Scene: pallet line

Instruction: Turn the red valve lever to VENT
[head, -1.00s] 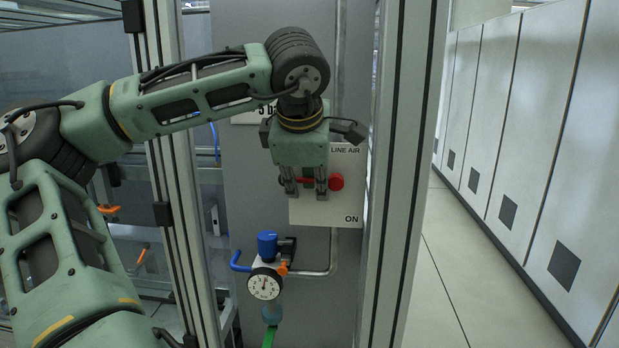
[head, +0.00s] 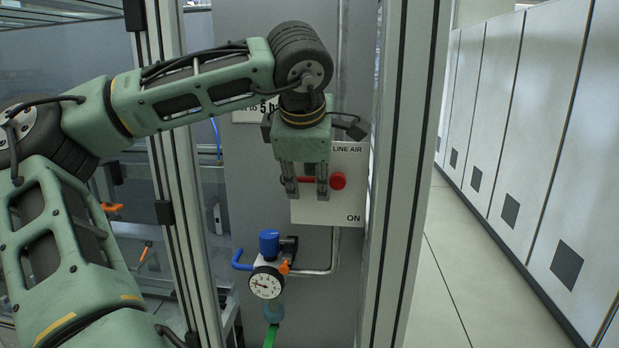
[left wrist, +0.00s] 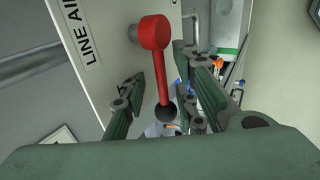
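The red valve lever has a round hub (head: 338,181) on a white plate (head: 346,205) lettered LINE AIR and ON. Its arm runs left from the hub, partly hidden by my fingers. No VENT lettering is visible; my gripper covers part of the plate. My left gripper (head: 305,182) points down over the lever. In the left wrist view the lever (left wrist: 163,75), with its black knob, lies between the spread fingers of my left gripper (left wrist: 160,105). A gap shows on the left finger's side; I cannot tell if the right finger touches. My right gripper is out of view.
Below the plate are a blue-capped regulator (head: 269,243) and a round gauge (head: 266,283). A metal frame post (head: 402,180) stands close to the right of the plate. Grey cabinets (head: 545,150) line the clear floor (head: 455,270) further right.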

